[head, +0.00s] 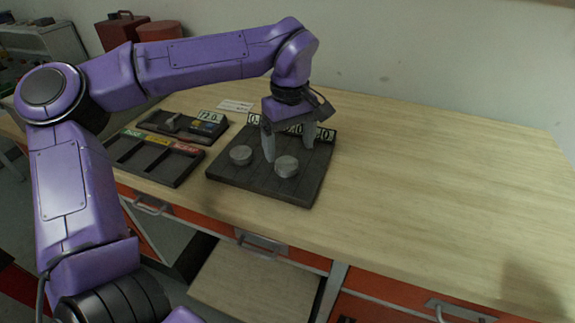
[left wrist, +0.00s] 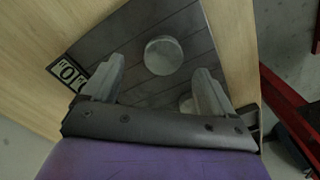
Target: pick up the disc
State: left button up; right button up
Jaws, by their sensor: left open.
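Two round grey metal discs sit on a dark slatted board: the left disc (head: 241,154) and the right disc (head: 287,166). The board (head: 262,188) lies on the bench, with number tags along its back edge. My left gripper (head: 289,153) is open and empty over the board, its fingers pointing down close to the right disc. In the left wrist view, one disc (left wrist: 163,55) shows between and just beyond the open fingertips (left wrist: 159,65), apart from both. Another disc (left wrist: 187,103) is partly hidden by a finger. My right gripper is out of view.
A dark tray with coloured labels (head: 150,168) and a smaller dark tray (head: 175,132) lie left of the board. A white card (head: 235,105) lies behind. The wooden bench top (head: 430,190) is clear to the right. Red drawers with handles are below the front edge.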

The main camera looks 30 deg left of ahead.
aim_at(288, 164)
pick_arm(q)
jog(key=f, duration=0.4)
jog(key=shift+s+a+f, duration=0.15)
jog(key=shift+s+f, duration=0.1)
jog(key=c, duration=1.4)
jog(key=shift+c, duration=0.2)
jog(key=shift+w+r, duration=0.1)
jog(key=shift+r, duration=0.05)
